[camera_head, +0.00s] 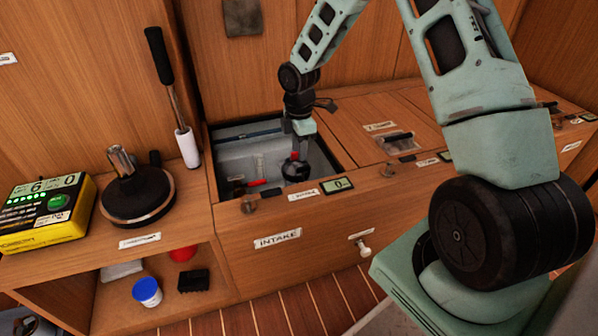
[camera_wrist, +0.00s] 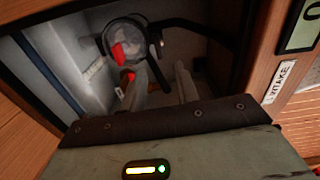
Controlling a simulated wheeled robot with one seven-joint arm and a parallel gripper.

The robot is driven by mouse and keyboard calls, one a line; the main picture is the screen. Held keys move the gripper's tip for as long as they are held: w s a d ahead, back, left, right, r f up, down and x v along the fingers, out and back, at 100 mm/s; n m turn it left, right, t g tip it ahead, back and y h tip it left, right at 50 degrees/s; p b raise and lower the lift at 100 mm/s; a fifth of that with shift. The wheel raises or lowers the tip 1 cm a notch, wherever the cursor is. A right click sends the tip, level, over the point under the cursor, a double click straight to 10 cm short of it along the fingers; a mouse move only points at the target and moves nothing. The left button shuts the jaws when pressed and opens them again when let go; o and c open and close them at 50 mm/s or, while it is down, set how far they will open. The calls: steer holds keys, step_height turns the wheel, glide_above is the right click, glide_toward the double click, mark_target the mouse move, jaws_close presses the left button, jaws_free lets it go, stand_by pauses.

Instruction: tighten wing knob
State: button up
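A round, clear-topped housing (camera_wrist: 128,42) with a dark rim sits inside the open intake compartment in the wrist view. A red piece on its top looks like the wing knob (camera_wrist: 119,53). The housing lies beyond the fingertips, up and left in that view. In the head view my gripper (camera_head: 301,128) points down just above a dark round body (camera_head: 295,171) with a red bit on it. Whether the fingers touch anything is unclear.
The compartment's wooden rim (camera_head: 230,209) surrounds the arm closely. A black hose (camera_wrist: 190,29) runs beside the housing. A red handle-like piece (camera_head: 257,183) lies low inside. Left are a winch (camera_head: 137,194), an upright black-handled tool (camera_head: 184,143) and a yellow meter (camera_head: 45,212).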

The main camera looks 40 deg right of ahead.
mark_target(299, 168)
step_height(299, 168, down, 6)
steer(key=shift+f+b, duration=0.2)
steer(key=shift+b, duration=1.05)
jaws_close()
